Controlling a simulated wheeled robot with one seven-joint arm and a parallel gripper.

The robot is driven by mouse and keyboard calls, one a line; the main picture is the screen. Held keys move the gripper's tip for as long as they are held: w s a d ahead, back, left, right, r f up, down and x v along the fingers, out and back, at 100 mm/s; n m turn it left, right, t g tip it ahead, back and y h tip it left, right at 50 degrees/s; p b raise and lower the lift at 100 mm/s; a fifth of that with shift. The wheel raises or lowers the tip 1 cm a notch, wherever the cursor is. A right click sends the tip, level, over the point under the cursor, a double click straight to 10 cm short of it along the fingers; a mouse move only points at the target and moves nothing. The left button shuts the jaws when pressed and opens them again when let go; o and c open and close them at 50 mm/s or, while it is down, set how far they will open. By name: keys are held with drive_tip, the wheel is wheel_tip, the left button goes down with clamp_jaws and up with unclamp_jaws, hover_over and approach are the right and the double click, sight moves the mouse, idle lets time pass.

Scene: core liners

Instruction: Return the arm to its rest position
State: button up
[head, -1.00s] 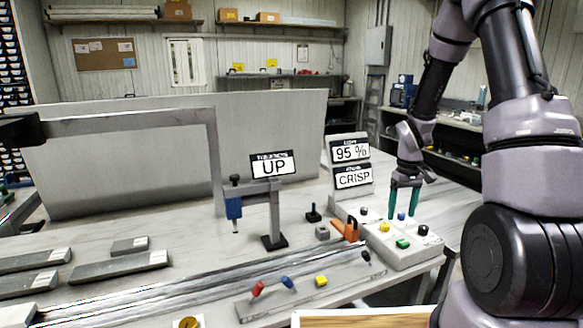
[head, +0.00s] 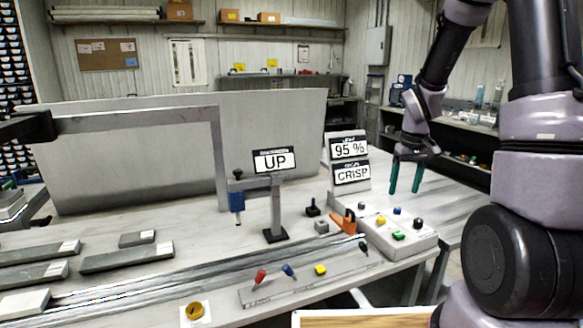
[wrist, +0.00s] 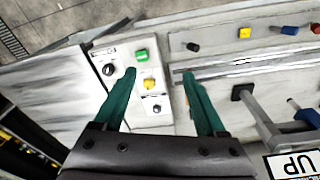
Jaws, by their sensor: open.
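My gripper (head: 405,178) is open and empty, with two green fingers pointing down. In the head view it hangs above the back right of the table, behind and above the control box (head: 412,242). The box carries several coloured knobs and buttons, among them a green button (head: 398,236) and a yellow one (head: 381,221). In the wrist view my gripper (wrist: 155,75) shows its fingers apart, with the control box (wrist: 120,85) seen between and below them. No object is between the fingers.
Two signs reading "95 %" (head: 349,148) and "CRISP" (head: 352,173) stand left of my gripper. Grey slabs (head: 127,257) lie at left. A strip with coloured levers (head: 305,283) lies in front.

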drive_tip(key=s+a+r+m+t+y, duration=0.1)
drive_tip(key=s+a+r+m+t, duration=0.1)
drive_tip(key=s+r, duration=0.7)
drive_tip(key=s+a+r+m+t+y, duration=0.1)
drive_tip(key=s+a+r+m+t, duration=0.2)
drive_tip(key=s+r, duration=0.6)
wheel_tip(320, 180, up, 6)
drive_tip(key=shift+s+a+f+t, duration=0.1)
drive_tip(key=shift+s+a+t, duration=0.35)
drive_tip(key=shift+a, duration=0.4)
drive_tip(key=shift+w, duration=0.15)
